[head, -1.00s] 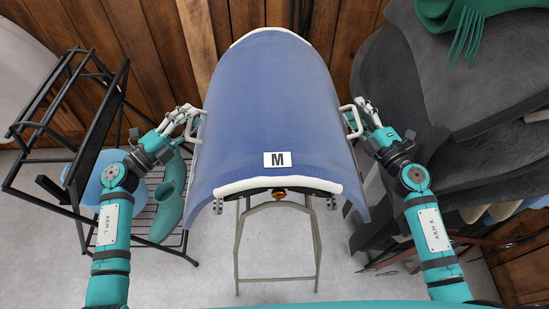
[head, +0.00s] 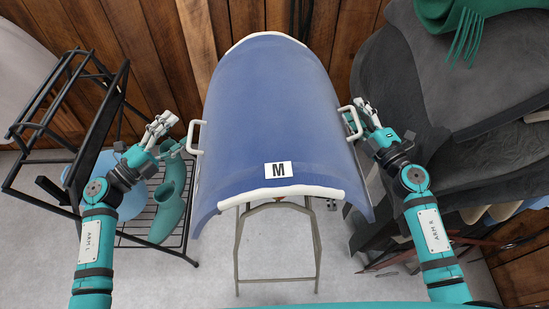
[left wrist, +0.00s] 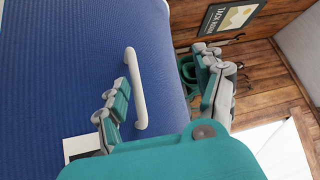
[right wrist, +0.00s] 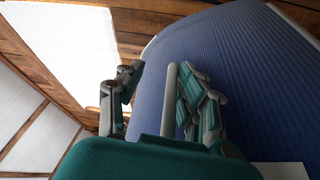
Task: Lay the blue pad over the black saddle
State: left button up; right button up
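The blue pad (head: 270,110), with white edging and an "M" label, lies arched over the stand, its sides hanging down. The black saddle cannot be made out; the pad covers the top of the stand. My left gripper (head: 168,128) is open and empty, left of the pad's white left handle (head: 195,137); this handle also shows in the left wrist view (left wrist: 137,90). My right gripper (head: 362,120) is at the right handle (head: 350,120). In the right wrist view its fingers are spread, with the handle (right wrist: 170,95) between them.
A metal stand (head: 238,250) holds the pad up. Dark stacked pads (head: 460,90) with a green fringed cloth (head: 475,15) crowd the right. A wooden wall is behind.

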pick_arm(q)
jog(key=v, duration=0.7)
jog(key=shift+a, duration=0.15)
jog(key=shift+s, duration=0.15)
pick_arm(e)
jog(key=shift+o, duration=0.2)
jog(key=o, duration=0.8)
jog(key=shift+s, duration=0.15)
jog(key=v, duration=0.7)
jog(key=shift+s, duration=0.15)
pick_arm(q)
jog(key=shift+f, duration=0.15)
